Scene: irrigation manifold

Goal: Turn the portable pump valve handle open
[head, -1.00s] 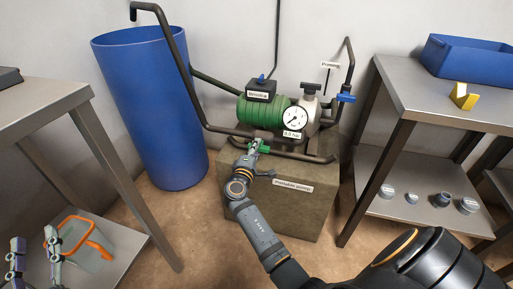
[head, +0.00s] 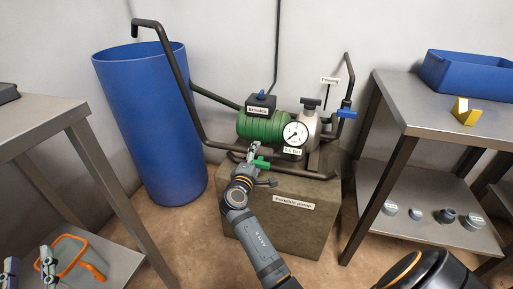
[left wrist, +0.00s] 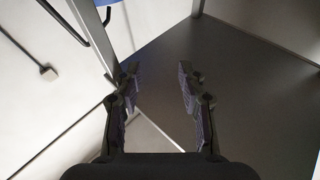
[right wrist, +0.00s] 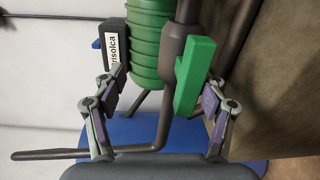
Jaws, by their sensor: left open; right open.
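The portable pump is a green ribbed motor (head: 262,126) with a round gauge (head: 295,133), on a stone-coloured block (head: 290,225) labelled "Portable pump". A green valve handle (head: 260,164) sits on the dark pipe in front of it. In the right wrist view the green handle (right wrist: 193,75) stands on the pipe between my open right fingers, closer to the right-hand finger. I cannot tell if it touches. My right gripper (head: 254,150) is open at the handle. My left gripper (head: 28,262) is open and empty at the lower left; it also shows in the left wrist view (left wrist: 160,90).
A blue barrel (head: 150,130) stands left of the pump. A blue handle (head: 346,114) is near the "Priming" label.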

